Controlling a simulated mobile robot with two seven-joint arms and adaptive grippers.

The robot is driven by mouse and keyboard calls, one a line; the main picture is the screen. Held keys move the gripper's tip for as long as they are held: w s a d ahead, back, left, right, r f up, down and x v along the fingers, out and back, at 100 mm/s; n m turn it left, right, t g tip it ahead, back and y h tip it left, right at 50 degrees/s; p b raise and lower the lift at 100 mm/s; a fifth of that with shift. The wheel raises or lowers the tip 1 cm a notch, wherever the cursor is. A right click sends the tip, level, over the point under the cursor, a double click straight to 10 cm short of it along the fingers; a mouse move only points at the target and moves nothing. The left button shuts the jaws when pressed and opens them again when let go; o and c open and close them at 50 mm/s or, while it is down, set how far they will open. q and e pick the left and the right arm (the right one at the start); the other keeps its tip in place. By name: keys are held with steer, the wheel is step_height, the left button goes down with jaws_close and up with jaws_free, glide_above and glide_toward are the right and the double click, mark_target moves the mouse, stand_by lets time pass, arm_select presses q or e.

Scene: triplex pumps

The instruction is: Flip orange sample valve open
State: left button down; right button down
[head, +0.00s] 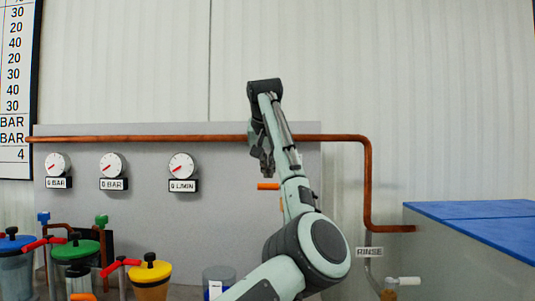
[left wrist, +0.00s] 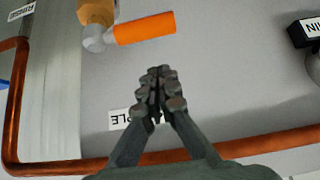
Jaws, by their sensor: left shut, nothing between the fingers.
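The orange sample valve handle (head: 268,187) shows in the head view on the grey panel, just left of my left forearm and lying about level. In the left wrist view the orange handle (left wrist: 145,28) sticks out sideways from a brass-coloured valve body (left wrist: 97,12) with a pale round end. My left gripper (head: 264,165) is above the handle in the head view, with its fingers pointing down. In the left wrist view its fingers (left wrist: 160,80) are shut and empty, apart from the handle. They partly cover the sample label (left wrist: 120,119). My right gripper is not in view.
A copper pipe (head: 368,180) runs across the panel top and down its right side. Several gauges (head: 181,166) sit at left. Lidded jars, including a yellow-lidded one (head: 150,272), stand below. A blue-topped tank (head: 480,215) is at right, near the rinse label (head: 369,252).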

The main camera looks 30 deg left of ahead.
mark_target(267, 184)
arm_select(q)
steer(key=shift+s+d+f, duration=0.4)
steer(key=shift+s+f, duration=0.05)
steer(key=shift+s, duration=0.2)
steer(key=shift+s+d+f, duration=0.4)
steer(key=shift+s+f, duration=0.05)
steer(key=shift+s, duration=0.2)
